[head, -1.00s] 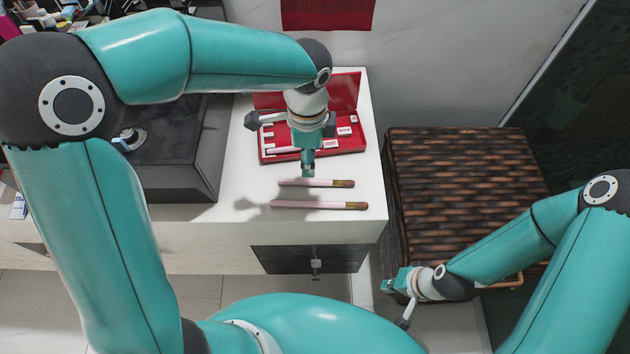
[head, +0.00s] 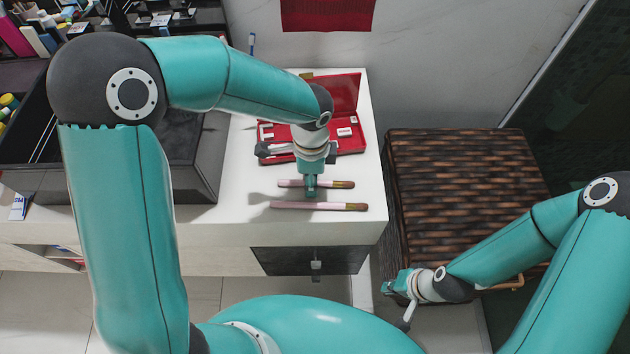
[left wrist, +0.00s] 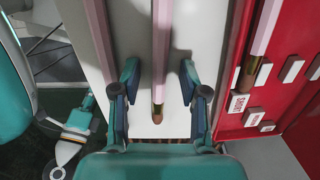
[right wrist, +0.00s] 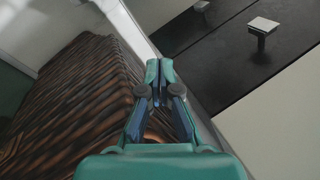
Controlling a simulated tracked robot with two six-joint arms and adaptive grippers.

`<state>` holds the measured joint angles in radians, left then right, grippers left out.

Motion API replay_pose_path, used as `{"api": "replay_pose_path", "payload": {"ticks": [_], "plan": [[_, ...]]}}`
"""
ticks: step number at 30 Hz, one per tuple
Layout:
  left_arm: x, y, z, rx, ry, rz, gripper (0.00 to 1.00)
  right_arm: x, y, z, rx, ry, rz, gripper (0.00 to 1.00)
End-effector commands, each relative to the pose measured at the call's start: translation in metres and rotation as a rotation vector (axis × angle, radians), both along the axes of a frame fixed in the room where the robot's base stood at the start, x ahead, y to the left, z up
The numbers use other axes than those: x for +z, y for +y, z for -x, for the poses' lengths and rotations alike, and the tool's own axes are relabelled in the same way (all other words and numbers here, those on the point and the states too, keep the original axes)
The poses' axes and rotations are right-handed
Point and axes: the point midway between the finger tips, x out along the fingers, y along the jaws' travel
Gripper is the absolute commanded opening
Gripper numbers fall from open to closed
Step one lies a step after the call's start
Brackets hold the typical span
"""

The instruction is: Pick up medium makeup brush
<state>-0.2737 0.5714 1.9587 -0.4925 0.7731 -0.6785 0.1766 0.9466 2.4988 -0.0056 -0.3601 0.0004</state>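Two pink-handled brushes with brown tips lie on the white counter. The shorter one, which looks like the medium makeup brush (head: 337,184), lies nearer the red case; the longer brush (head: 335,206) lies in front of it. A third brush (left wrist: 262,40) lies in the red case. My left gripper (head: 310,190) points down over the medium brush. In the left wrist view it is open, with the medium brush (left wrist: 160,30) between its fingers and space on both sides. The longer brush also shows there (left wrist: 98,25). My right gripper (right wrist: 159,68) is shut and empty, low beside the counter.
The open red case (head: 352,92) lies behind the brushes. A dark box (head: 180,160) stands to the left on the counter. A brown wicker hamper (head: 455,180) stands to the right. The front right part of the counter is bare.

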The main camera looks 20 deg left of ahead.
Motion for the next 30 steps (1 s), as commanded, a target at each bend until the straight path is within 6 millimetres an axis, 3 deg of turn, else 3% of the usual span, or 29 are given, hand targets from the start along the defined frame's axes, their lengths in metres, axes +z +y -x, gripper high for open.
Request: {"api": "replay_pose_path", "payload": {"ticks": [1,7,22,30], "plan": [[0.0,0.0,0.0,0.0,0.0,0.0,0.33,0.0,0.0,0.0,0.0,0.0,0.0,0.0],[0.0,0.0,0.0,0.0,0.0,0.0,0.0,0.0,0.0,0.0,0.0,0.0,0.0,0.0],[0.007,-0.001,-0.001,-0.001,-0.002,0.001,0.0,0.001,0.0,0.0,0.0,0.0,0.0,0.0],[0.043,-0.001,-0.002,-0.001,-0.007,0.002,0.0,0.004,0.0,0.0,0.0,0.0,0.0,0.0]]}}
